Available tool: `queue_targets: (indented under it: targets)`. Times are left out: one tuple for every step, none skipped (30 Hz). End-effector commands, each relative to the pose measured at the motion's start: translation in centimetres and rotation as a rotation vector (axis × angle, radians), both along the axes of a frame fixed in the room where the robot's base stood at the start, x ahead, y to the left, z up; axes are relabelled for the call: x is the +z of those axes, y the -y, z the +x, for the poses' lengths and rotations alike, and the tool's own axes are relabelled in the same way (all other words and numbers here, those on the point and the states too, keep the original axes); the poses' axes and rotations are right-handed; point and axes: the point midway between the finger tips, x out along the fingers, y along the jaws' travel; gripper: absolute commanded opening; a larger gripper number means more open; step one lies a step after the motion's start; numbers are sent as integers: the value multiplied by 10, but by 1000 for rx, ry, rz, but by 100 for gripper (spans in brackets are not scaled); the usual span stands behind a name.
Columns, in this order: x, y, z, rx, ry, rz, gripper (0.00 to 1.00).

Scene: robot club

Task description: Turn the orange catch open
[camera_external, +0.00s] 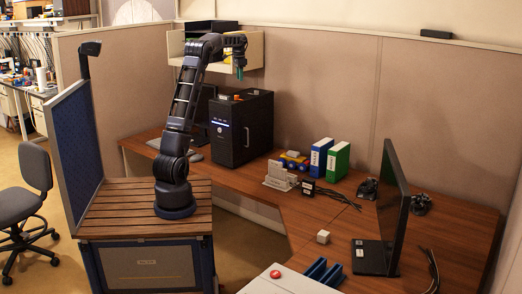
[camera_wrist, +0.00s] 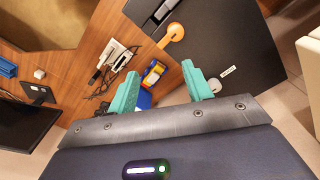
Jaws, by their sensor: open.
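The orange catch (camera_wrist: 175,32) shows in the wrist view as a round knob with a short arm, at the edge of the black computer case (camera_wrist: 235,45). In the external view a small orange spot (camera_external: 238,97) shows on top of the case (camera_external: 242,130). My gripper (camera_wrist: 160,70) has two teal fingers spread apart with nothing between them. In the external view my gripper (camera_external: 239,70) hangs above the case, clear of it. The catch lies beyond the fingertips, apart from them.
A blue binder (camera_external: 320,157) and a green binder (camera_external: 338,161) stand right of the case. A yellow and blue object (camera_external: 293,160) and a white rack (camera_external: 279,176) are nearer. A shelf (camera_external: 250,50) hangs behind my arm.

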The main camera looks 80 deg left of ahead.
Motion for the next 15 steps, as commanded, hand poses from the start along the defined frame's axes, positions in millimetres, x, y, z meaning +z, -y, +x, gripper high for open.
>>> queue_targets:
  targets:
    - [3, 8, 4, -3, 3, 3, 50]
    - [4, 11, 6, -3, 4, 4, 50]
    - [6, 17, 10, -5, 6, 6, 50]
    - [7, 21, 12, -6, 8, 9, 50]
    - [8, 25, 14, -7, 9, 10, 50]
    - [10, 31, 17, -7, 12, 12, 50]
    - [11, 35, 19, -7, 13, 13, 50]
    - [12, 39, 21, -8, 15, 14, 50]
    - [13, 45, 24, -9, 16, 16, 50]
    - [14, 49, 26, -9, 18, 17, 50]
    - [16, 53, 28, -10, 19, 18, 50]
    - [17, 59, 30, -10, 22, 20, 50]
    - [18, 63, 32, -10, 24, 21, 50]
    - [19, 68, 34, -11, 25, 22, 50]
    - [20, 74, 36, -13, 28, 25, 50]
